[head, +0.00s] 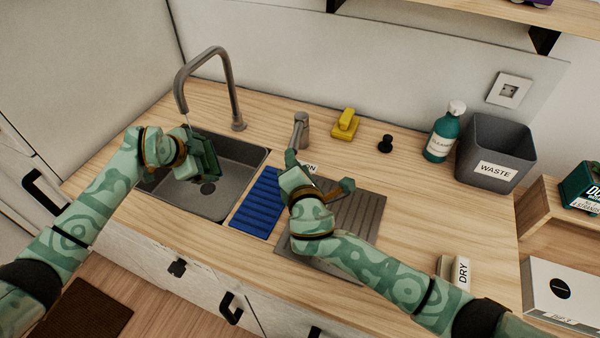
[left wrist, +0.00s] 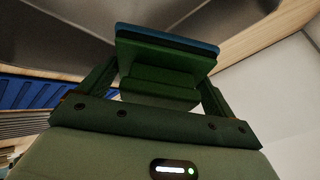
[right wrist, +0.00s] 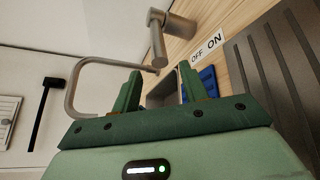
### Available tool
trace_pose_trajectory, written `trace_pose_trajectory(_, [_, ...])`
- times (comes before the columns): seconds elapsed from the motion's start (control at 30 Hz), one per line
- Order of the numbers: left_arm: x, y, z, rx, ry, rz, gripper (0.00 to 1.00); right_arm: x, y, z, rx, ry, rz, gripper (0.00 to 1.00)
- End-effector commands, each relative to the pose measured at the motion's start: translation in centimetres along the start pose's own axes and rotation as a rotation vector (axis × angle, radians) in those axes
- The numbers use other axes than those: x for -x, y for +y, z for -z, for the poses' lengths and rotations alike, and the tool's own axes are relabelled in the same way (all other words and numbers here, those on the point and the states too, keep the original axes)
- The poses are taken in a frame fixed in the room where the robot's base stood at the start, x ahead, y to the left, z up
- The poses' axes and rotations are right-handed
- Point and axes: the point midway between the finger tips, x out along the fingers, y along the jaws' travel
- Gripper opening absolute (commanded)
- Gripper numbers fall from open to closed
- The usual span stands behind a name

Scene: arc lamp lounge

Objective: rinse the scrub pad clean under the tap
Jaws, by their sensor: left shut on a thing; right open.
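The scrub pad, a green block with a dark blue face, shows in the left wrist view (left wrist: 165,50). My left gripper (head: 203,160) is shut on it and holds it over the sink (head: 228,150), below the spout of the grey tap (head: 228,85). A faint thin line hangs below the spout; I cannot tell whether it is water. The tap lever (head: 302,124) stands on the counter right of the sink. My right gripper (head: 318,174) is open and empty, in front of the lever. In the right wrist view the lever (right wrist: 158,42) is beyond its fingers (right wrist: 162,92).
An OFF/ON label (right wrist: 207,47) lies by the lever. A blue ribbed mat (head: 257,205) and grey drainer (head: 365,212) sit right of the sink. A yellow block (head: 346,124), black knob (head: 385,144), cleaner bottle (head: 442,132), WASTE bin (head: 494,150) and DRY sign (head: 461,273) stand further right.

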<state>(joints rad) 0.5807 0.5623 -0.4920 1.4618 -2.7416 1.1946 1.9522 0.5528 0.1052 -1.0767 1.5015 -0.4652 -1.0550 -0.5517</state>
Motion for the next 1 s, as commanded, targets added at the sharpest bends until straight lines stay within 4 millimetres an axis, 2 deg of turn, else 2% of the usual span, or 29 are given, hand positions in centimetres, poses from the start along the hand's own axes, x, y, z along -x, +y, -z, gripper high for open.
trace_pose_trajectory(0.1, [0.0, 0.0, 0.0, 0.000, 0.000, 0.001, 0.66, 2.1, -0.1, 0.0, -0.002, 0.001, 0.001, 0.44])
trace_pose_trajectory(0.3, [0.0, 0.0, 0.0, 0.000, 0.000, 0.001, 0.66, 3.6, 0.0, 0.0, -0.001, 0.000, 0.000, 0.44])
trace_pose_trajectory(1.0, [0.0, 0.0, 0.0, 0.000, 0.000, 0.000, 0.66, 3.6, 0.0, 0.0, -0.001, 0.000, 0.000, 0.44])
